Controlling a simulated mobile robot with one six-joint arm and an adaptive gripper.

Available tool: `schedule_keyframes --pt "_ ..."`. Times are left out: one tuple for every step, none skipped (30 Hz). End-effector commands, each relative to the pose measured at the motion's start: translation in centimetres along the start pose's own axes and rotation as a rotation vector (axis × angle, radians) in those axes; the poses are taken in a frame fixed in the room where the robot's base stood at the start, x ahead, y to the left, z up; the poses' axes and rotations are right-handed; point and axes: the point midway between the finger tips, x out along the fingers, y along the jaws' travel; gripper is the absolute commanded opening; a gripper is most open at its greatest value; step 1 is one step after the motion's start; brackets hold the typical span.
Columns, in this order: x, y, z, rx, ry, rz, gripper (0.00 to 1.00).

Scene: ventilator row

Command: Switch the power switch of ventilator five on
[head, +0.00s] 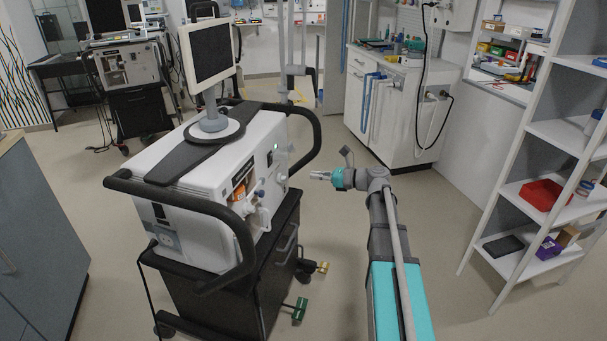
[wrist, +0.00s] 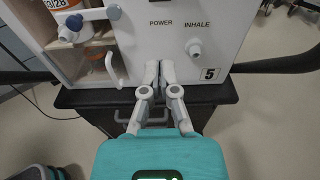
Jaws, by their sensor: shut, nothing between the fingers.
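The ventilator (head: 215,165) is a white unit on a dark cart with a screen on top. In the wrist view its front panel (wrist: 222,30) has the number 5 label (wrist: 209,74), the word POWER (wrist: 161,23) and the word INHALE with a white port (wrist: 194,48) below it. No power switch shows; the spot under the word POWER is partly covered by my fingers. My gripper (wrist: 160,66) is shut and empty, its fingertips in front of the panel's lower part below POWER. I cannot tell whether they touch it. In the head view my gripper (head: 318,175) is right of the ventilator.
Black handle bars (head: 313,135) stick out at the ventilator's sides. Orange canisters (wrist: 75,10) sit in a recess left of the panel. Another ventilator (head: 130,62) stands behind at the left. A shelf (head: 545,190) stands at the right, with clear floor before it.

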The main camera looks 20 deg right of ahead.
Motion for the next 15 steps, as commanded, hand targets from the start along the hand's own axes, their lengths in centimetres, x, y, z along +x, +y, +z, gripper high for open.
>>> schedule_keyframes --pt "-0.42 0.04 -0.15 0.0 0.0 0.0 0.0" --pt "-0.62 0.05 -0.19 0.0 0.0 0.001 0.0" --pt "-0.84 0.05 -0.23 0.0 0.0 0.001 0.0" --pt "-0.97 0.04 -0.26 0.0 0.0 0.001 0.0" --pt "-1.08 0.04 -0.28 0.0 0.0 0.001 0.0" --pt "-1.19 0.04 -0.29 0.0 0.0 0.001 0.0" --pt "-1.24 0.04 -0.3 0.0 0.0 0.001 0.0" --pt "-1.27 0.03 -0.31 0.0 0.0 0.001 0.0" --pt "-1.29 0.03 -0.31 0.0 0.0 0.001 0.0" --pt "-1.29 0.04 -0.3 0.0 0.0 0.001 0.0" --pt "-1.28 0.04 -0.3 0.0 0.0 0.001 0.0" --pt "-1.26 0.05 -0.3 0.0 0.0 0.002 0.0" --pt "-1.25 0.05 -0.3 0.0 0.0 0.002 0.0" --pt "-1.24 0.05 -0.29 0.0 0.0 0.002 0.0" --pt "-1.23 0.06 -0.29 0.0 0.0 0.002 0.0"
